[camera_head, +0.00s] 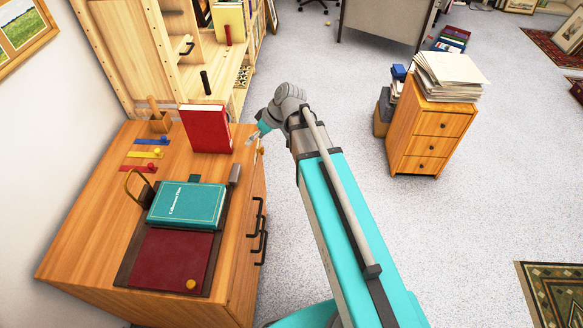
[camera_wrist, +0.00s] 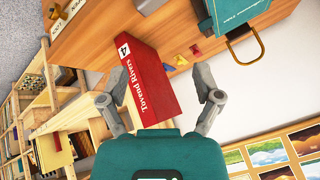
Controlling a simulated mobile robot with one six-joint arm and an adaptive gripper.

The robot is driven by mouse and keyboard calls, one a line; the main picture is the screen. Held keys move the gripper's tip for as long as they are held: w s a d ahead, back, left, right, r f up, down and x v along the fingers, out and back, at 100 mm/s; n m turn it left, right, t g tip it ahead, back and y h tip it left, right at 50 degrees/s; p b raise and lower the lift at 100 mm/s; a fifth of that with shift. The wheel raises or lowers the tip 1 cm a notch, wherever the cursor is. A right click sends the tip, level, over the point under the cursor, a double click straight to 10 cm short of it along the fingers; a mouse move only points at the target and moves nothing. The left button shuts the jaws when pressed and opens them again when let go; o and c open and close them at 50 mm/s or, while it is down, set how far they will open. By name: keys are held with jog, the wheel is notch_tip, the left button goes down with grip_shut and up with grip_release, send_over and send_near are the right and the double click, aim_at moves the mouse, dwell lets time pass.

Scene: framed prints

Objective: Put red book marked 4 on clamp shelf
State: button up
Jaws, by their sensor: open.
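The red book marked 4 (camera_head: 207,129) stands upright on the wooden desk (camera_head: 90,225), near its far end. In the wrist view its spine, with a white 4 and a title, shows the red book (camera_wrist: 152,85) between my spread fingers. My gripper (camera_wrist: 165,93) is open, its fingers either side of the book and apart from it as far as I can tell. In the head view my gripper (camera_head: 257,137) is just right of the book, by the desk edge. A pale wooden shelf unit (camera_head: 110,50) with dark clamp-like handles stands beyond the desk; I cannot tell which part is the clamp shelf.
A teal book (camera_head: 188,205) lies on a dark stand with a maroon surface (camera_head: 165,262) on the desk. Several coloured levers (camera_head: 147,154) and a wooden holder (camera_head: 159,121) are left of the red book.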

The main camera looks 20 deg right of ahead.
jog(key=s+d+f+m+g+h, duration=0.1)
jog(key=s+d+f+m+h, duration=0.2)
jog(key=s, duration=0.9)
jog(key=d+m+h, duration=0.3)
jog(key=d+m, duration=0.1)
jog(key=d, duration=0.1)
jog(key=shift+f+m+g+h, duration=0.2)
jog(key=shift+m+g+h, duration=0.2)
